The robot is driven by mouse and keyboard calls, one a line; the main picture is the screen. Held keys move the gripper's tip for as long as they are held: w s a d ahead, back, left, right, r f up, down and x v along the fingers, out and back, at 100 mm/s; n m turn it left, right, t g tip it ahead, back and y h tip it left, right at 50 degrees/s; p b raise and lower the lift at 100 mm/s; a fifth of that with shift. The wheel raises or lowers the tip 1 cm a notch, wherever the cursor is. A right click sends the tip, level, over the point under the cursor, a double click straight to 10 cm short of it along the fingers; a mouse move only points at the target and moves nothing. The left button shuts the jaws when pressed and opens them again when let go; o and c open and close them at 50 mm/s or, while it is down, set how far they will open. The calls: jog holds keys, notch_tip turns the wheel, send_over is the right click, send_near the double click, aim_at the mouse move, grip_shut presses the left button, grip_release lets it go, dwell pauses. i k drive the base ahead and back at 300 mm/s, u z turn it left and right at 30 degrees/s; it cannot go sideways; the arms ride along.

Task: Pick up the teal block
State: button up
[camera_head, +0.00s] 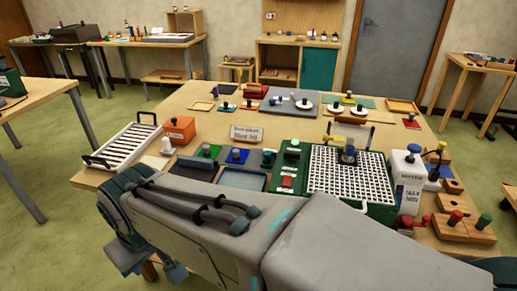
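I cannot pick out a teal block with certainty. A small dark blue-grey square piece with a knob (268,158) lies on the middle table, right of a blue square piece (237,156) and a green one (208,150). Its exact colour is too small to tell. My arm crosses the foreground from the lower right to the left and hides the table's near edge. The end of my arm hangs past the table's near left side, with my gripper (173,271) mostly hidden behind my own links. Its fingers cannot be made out, nor anything held.
A white slatted rack (124,146) and an orange box (180,129) stand at the table's left. A green box with a white grid (350,172), a white bottle (409,180) and a wooden peg block (463,229) crowd the right. The table's middle strip is partly bare.

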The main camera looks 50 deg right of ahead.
aim_at(269, 154)
jog(key=z, duration=0.85)
jog(key=i, duration=0.85)
jog(key=z, duration=1)
